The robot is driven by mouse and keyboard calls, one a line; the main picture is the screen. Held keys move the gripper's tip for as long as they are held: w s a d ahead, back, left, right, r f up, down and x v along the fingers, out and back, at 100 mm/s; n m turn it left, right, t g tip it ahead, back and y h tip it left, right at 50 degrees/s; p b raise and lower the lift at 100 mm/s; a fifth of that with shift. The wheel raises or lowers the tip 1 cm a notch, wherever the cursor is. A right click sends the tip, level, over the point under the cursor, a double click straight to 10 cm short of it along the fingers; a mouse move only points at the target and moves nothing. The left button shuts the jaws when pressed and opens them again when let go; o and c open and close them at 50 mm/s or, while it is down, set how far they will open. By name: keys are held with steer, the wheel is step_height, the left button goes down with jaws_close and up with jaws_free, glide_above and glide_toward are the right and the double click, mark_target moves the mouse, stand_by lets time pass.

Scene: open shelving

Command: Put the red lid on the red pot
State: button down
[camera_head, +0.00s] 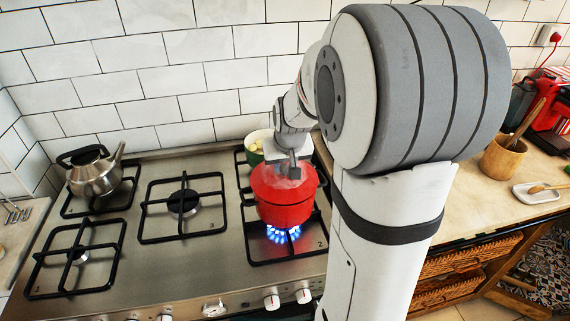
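The red pot (284,211) stands on the front right burner, with blue flame under it. A red, domed surface that looks like the red lid (270,180) shows at the pot's top, directly below my gripper. It looks roughly level, but I cannot tell whether it rests fully on the rim or is held just above it. My gripper (294,172) points down over the middle of this surface, at or very near its centre. The fingertips are small and blurred by a pale haze, so their opening and any grip on a knob cannot be made out.
A green pot (254,158) with pale contents stands close behind the red pot. A steel kettle (94,172) is on the back left burner. The middle burner (183,203) and front left burner are empty. A wooden utensil holder (503,158) stands on the right counter.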

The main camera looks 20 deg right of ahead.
mark_target(287, 184)
steer(key=shift+f+b, duration=0.35)
steer(key=shift+f, duration=0.1)
steer(key=c, duration=1.1)
jaws_free()
steer(key=shift+r, duration=0.1)
steer(key=d+v, duration=0.1)
steer(key=v, duration=0.7)
steer(key=s+a+f, duration=0.1)
steer(key=s+a, duration=0.2)
steer(key=s, duration=0.2)
steer(key=s+a+f+n+g, duration=0.1)
steer(key=s+a, duration=0.3)
steer(key=s, duration=0.2)
steer(key=s+a+f+n, duration=0.1)
steer(key=s+a, duration=0.2)
steer(key=s, duration=0.3)
steer(key=shift+a+f+g+y, duration=0.2)
steer(key=shift+a+g+y, duration=0.1)
steer(key=shift+y, duration=0.1)
